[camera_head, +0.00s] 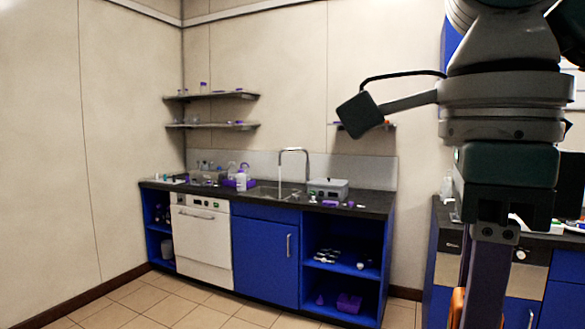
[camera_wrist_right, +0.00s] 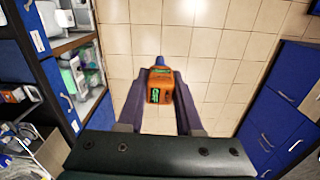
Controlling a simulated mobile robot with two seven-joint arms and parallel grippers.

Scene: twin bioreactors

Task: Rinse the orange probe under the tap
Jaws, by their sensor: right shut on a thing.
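The orange probe (camera_wrist_right: 160,88) is between the dark purple fingers of my right gripper (camera_wrist_right: 160,80), which is shut on it. It has a green marking on its face and a blue end pointing away from the wrist. In the head view, a sliver of orange (camera_head: 457,303) shows beside my right gripper's finger (camera_head: 488,275) at the lower right. The tap (camera_head: 293,152) is a tall silver arch over the dark counter across the room, well apart from the probe. My left gripper is not in view.
The dark counter (camera_head: 372,206) holds a grey box (camera_head: 328,188) right of the tap and purple labware (camera_head: 238,182) to its left. Wall shelves (camera_head: 212,95) hang above. Another blue bench (camera_head: 540,272) stands at the right. The tiled floor (camera_head: 185,310) before the sink counter is clear.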

